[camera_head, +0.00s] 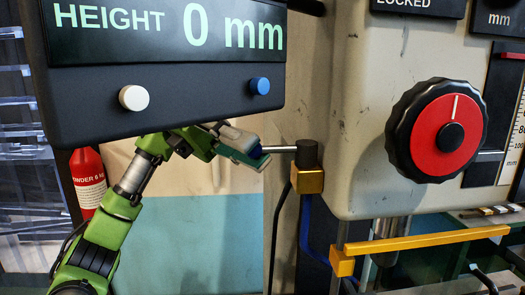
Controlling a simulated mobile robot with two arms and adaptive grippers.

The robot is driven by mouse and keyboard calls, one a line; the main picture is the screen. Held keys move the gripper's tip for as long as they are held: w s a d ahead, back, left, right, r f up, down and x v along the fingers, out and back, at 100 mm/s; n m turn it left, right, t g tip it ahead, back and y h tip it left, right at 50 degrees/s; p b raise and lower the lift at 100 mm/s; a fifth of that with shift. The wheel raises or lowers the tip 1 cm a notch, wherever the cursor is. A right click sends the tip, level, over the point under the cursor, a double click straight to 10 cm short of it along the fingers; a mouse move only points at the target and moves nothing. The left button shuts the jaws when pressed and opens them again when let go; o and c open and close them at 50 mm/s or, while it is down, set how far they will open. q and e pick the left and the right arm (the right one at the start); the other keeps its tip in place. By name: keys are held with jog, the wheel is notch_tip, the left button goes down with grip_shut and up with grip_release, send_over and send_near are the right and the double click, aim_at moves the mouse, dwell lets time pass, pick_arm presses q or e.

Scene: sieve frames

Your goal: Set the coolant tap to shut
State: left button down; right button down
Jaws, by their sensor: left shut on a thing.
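The coolant tap (307,178) is a brass block with a dark round cap, right of the middle of the head view. Its metal lever (281,149) points left, close to level, and ends in a blue knob (257,152). A blue hose runs down below the block. My left gripper (246,151), on a green arm from the lower left, is shut on the tap lever at its blue end. Its fingers hide part of the knob. My right gripper is out of view.
A dark display panel (165,75) reading "HEIGHT 0 mm" hangs just above my left arm. A red dial (445,132) is on the pale machine housing at the right. A yellow bar (425,240) juts out below. A red extinguisher (88,180) stands at the left.

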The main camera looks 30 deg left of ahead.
pick_arm(q)
jog(key=shift+w+r, duration=0.1)
jog(key=shift+r, duration=0.1)
jog(key=c, duration=2)
grip_release()
jog(key=shift+o, duration=0.2)
jog(key=shift+f, duration=0.1)
jog(key=v, duration=0.7)
jog(key=shift+w+a, duration=0.2)
jog(key=shift+a, duration=0.1)
